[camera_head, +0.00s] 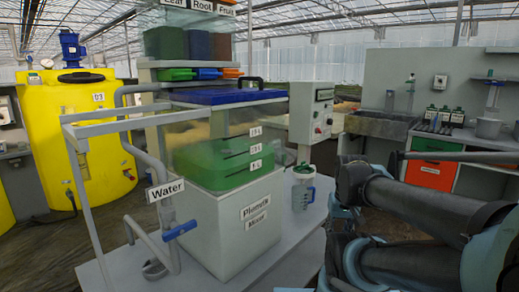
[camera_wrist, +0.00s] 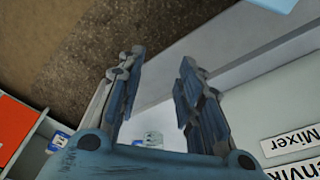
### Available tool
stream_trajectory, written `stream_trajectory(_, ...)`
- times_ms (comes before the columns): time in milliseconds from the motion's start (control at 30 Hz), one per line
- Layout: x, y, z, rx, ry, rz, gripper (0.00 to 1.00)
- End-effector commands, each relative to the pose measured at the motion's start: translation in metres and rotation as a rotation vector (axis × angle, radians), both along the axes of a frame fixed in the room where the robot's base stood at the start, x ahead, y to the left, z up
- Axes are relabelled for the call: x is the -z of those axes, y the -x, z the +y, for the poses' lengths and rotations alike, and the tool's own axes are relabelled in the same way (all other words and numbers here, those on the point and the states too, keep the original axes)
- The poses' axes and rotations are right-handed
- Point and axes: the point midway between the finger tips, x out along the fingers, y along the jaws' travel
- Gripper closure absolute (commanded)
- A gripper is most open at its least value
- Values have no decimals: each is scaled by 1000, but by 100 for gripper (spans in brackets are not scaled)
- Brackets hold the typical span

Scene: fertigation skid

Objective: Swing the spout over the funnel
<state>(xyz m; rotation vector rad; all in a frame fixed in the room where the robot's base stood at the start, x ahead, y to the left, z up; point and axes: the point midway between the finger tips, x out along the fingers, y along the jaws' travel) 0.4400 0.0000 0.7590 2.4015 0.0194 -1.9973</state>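A grey bent pipe (camera_head: 127,125), which looks like the spout, rises beside the mixer's left side above the "Water" label and a blue valve handle (camera_head: 179,231). Its outlet is hard to make out. A clear jug (camera_head: 303,192) with a blue handle stands right of the mixer. A green-rimmed piece on its top (camera_head: 303,170) may be the funnel. My gripper (camera_wrist: 162,57) is open in the wrist view, with nothing held between its fingertips. In the head view my dark arm reaches in from the right, beyond the jug; the fingers are hard to separate there.
The white mixer box (camera_head: 205,238) with a green band stands on a pale bench (camera_head: 115,277) between the pipe and jug. A grey frame (camera_head: 88,225) stands at its left. A yellow tank (camera_head: 85,130) is behind left, and a control box (camera_head: 312,112) behind the jug.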

Motion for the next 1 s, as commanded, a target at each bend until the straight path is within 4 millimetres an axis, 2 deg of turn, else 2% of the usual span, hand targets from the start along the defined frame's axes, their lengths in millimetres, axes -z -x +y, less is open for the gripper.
stream_trajectory(233,0,0,0,0,0,0,67)
stream_trajectory(300,0,0,0,-1,0,0,55)
stream_trajectory(367,-7,7,1,-8,-1,-10,55)
stream_trajectory(467,-20,-1,4,-46,-4,-7,55)
stream_trajectory(667,-74,-41,18,-224,-18,11,55)
stream_trajectory(1000,-172,-132,52,-617,-56,20,55)
